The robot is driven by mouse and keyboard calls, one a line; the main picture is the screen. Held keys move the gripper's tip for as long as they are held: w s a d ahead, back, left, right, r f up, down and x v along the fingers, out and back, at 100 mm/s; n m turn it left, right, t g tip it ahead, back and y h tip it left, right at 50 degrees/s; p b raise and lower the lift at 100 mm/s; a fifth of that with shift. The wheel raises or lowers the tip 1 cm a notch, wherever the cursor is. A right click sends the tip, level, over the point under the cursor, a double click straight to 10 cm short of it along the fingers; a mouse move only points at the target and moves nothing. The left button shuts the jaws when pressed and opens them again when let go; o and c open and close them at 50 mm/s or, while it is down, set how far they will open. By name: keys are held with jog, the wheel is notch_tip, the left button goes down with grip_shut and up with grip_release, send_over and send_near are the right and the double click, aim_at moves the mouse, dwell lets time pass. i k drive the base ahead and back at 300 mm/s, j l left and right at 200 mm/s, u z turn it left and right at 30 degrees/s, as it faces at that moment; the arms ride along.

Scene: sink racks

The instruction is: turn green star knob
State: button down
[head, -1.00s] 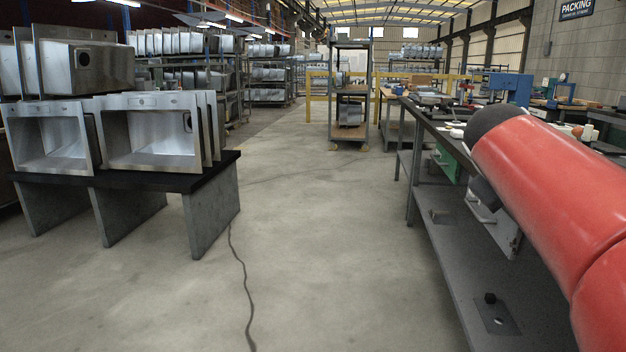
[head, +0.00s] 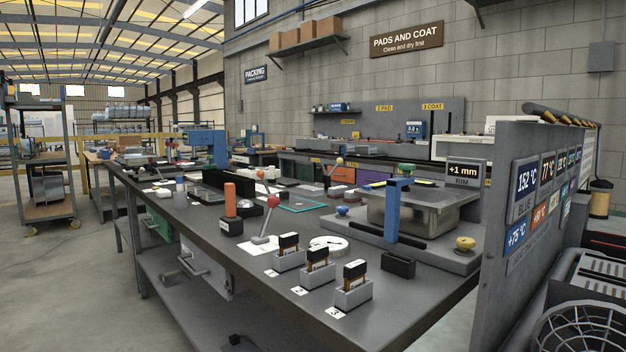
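The fixture holds a steel basin (head: 385,214) under a flat rim. A yellow knob (head: 464,244) is at the fixture's right front corner, and a blue knob (head: 342,211) is at its left. My gripper is not in view.
The long dark workbench (head: 415,300) carries several small black-topped blocks (head: 318,268), a red-ball lever (head: 272,202) and an orange-handled tool (head: 230,205). A grey panel with temperature signs (head: 505,235) stands at the right. Open floor (head: 60,275) lies left.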

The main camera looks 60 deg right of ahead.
aim_at(405, 167)
jog(key=k+j+z, duration=0.2)
jog(key=k, duration=0.15)
jog(key=k+z, duration=0.3)
jog(key=z, duration=1.45)
jog(key=j+z, duration=0.25)
jog(key=k+z, duration=0.25)
jog(key=i+j, duration=0.05)
jog(key=i, duration=0.05)
